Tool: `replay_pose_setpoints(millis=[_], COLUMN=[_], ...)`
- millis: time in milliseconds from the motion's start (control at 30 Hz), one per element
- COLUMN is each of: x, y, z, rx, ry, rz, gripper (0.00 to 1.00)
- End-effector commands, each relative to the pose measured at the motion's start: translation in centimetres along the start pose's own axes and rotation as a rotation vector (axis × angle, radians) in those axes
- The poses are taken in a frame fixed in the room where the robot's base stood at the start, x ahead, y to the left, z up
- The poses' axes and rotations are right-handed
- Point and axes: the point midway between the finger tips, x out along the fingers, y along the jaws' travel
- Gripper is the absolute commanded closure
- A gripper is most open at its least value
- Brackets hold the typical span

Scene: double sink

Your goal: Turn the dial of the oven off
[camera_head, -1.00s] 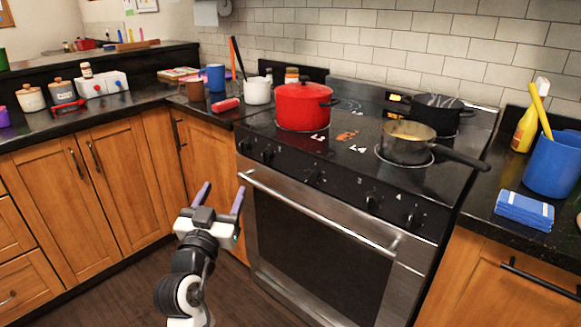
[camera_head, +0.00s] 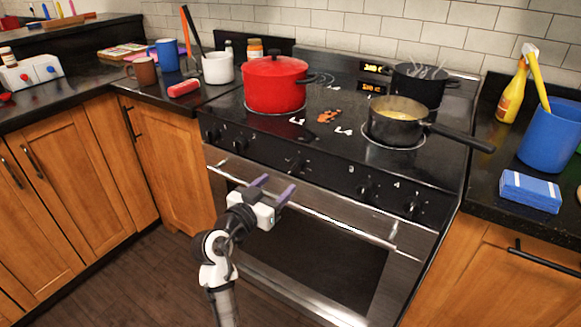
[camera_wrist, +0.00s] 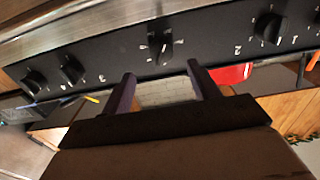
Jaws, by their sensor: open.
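The oven (camera_head: 310,245) has a black control panel with several dark dials in a row. The middle dial (camera_head: 295,163) stands alone between the left pair and the right pair. It also shows in the wrist view (camera_wrist: 163,45), near the top centre, with pale marks around it. My gripper (camera_head: 275,186) is open and empty, in front of the oven door near its handle, below the middle dial in the head view. In the wrist view its two purple fingers (camera_wrist: 161,74) point toward the middle dial, roughly in line with it, and are apart from it. Neither finger touches any dial.
The metal oven handle (camera_head: 330,217) runs below the panel, close to my gripper. A red pot (camera_head: 274,84), a pan (camera_head: 395,128) with a protruding handle and a dark pot (camera_head: 420,84) stand on the cooktop. The floor at left is clear.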

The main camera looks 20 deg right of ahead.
Motion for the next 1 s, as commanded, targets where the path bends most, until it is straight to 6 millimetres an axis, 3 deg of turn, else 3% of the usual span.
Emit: replay_pose_setpoints(millis=[200,400,833,1000], x=[4.7,7.2,8.1,8.1], y=[0.0,0.0,-0.1,-0.1], z=[-0.3,-0.1,-0.1,-0.1], rx=[0.0,0.0,0.001,0.001], ry=[0.0,0.0,0.001,0.001], rz=[0.002,0.0,-0.002,-0.002], gripper=[0.4,0.4,0.41,0.63])
